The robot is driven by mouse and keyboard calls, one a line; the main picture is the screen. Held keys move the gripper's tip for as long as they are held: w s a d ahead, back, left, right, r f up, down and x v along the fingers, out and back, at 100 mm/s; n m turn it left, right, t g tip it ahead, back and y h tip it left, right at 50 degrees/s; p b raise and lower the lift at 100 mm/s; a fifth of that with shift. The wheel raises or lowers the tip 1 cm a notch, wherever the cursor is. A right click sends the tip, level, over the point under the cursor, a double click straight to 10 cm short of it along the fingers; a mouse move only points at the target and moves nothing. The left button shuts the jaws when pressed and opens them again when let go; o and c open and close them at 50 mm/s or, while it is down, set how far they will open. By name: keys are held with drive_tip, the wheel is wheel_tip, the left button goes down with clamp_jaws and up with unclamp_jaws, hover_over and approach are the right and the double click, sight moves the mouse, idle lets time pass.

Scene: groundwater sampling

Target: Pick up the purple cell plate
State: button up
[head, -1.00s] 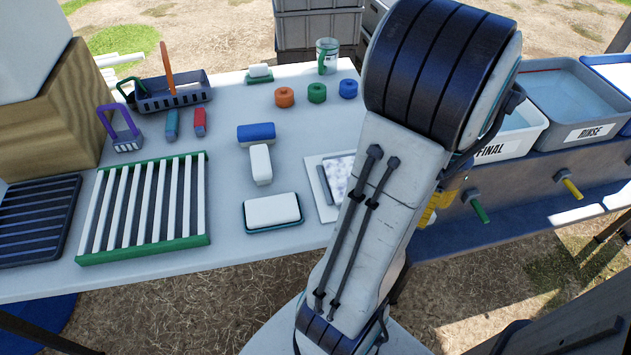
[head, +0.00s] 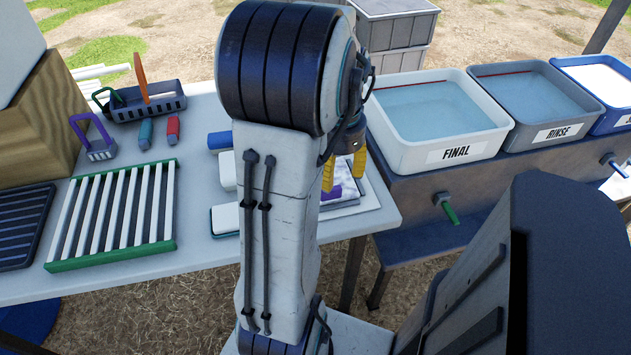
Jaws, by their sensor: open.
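A small purple piece (head: 333,195), partly hidden, shows just below my gripper (head: 343,182), on or over a white tray (head: 368,205) with a speckled sheet. I cannot tell whether it is the cell plate. My gripper's yellow fingers are apart and point down, with nothing seen between them. Whether they touch the purple piece is unclear. A purple-handled holder (head: 97,140) with a pale slotted base stands upright on the left of the table, well away from my gripper. My arm hides part of the tray and the table's middle.
A green-ended white rack (head: 115,215) and a dark rack (head: 22,228) lie at the left. A dark basket (head: 150,110) stands behind them, near teal (head: 146,134) and red (head: 173,130) pieces. FINAL (head: 440,120) and RINSE (head: 535,100) basins stand at the right.

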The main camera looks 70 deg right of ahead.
sight(335, 190)
drive_tip(key=shift+w+d+f+m+b, duration=0.15)
drive_tip(key=shift+f+m, duration=0.4)
drive_tip(key=shift+f, duration=0.7)
drive_tip(key=shift+f+m+b, duration=0.2)
drive_tip(key=shift+f+m, duration=0.3)
drive_tip(key=shift+f, duration=0.7)
drive_tip(key=shift+w+d+f+m+b, duration=0.15)
drive_tip(key=shift+f+m, duration=0.4)
drive_tip(key=shift+f, duration=0.7)
drive_tip(key=shift+o, duration=0.3)
drive_tip(key=shift+a, duration=0.15)
clamp_jaws()
